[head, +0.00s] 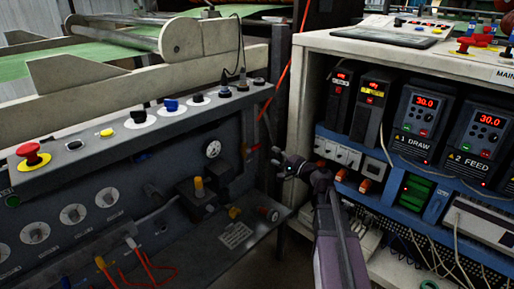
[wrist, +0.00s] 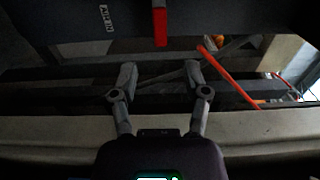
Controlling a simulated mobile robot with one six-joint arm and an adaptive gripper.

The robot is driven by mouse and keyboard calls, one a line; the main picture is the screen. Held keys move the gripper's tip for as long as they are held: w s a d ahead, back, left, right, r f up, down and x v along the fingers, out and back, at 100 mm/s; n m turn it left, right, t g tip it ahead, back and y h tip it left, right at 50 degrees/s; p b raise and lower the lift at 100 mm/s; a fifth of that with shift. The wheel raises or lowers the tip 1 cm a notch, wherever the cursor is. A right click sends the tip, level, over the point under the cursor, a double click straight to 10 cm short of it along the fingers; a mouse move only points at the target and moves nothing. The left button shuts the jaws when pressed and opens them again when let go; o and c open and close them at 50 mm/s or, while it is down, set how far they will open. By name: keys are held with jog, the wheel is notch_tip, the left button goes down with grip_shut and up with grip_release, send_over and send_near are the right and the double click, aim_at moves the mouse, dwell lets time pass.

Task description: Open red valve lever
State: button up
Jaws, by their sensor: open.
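The red valve lever (wrist: 160,24) shows in the wrist view at the top centre, hanging straight down over the edge of a dark panel. In the head view my gripper (head: 281,166) is just right of the lever. The valve body behind the lever cannot be made out.
The control panel (head: 120,150) with knobs, a gauge (head: 212,149) and a red mushroom button (head: 31,154) fills the left. An open electrical cabinet (head: 400,58) with drives stands on the right. An orange-red hose (wrist: 228,76) runs right of my fingers.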

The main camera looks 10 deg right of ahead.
aim_at(258, 147)
jog(key=x, duration=0.9)
jog(key=shift+w+a, duration=0.15)
grip_shut()
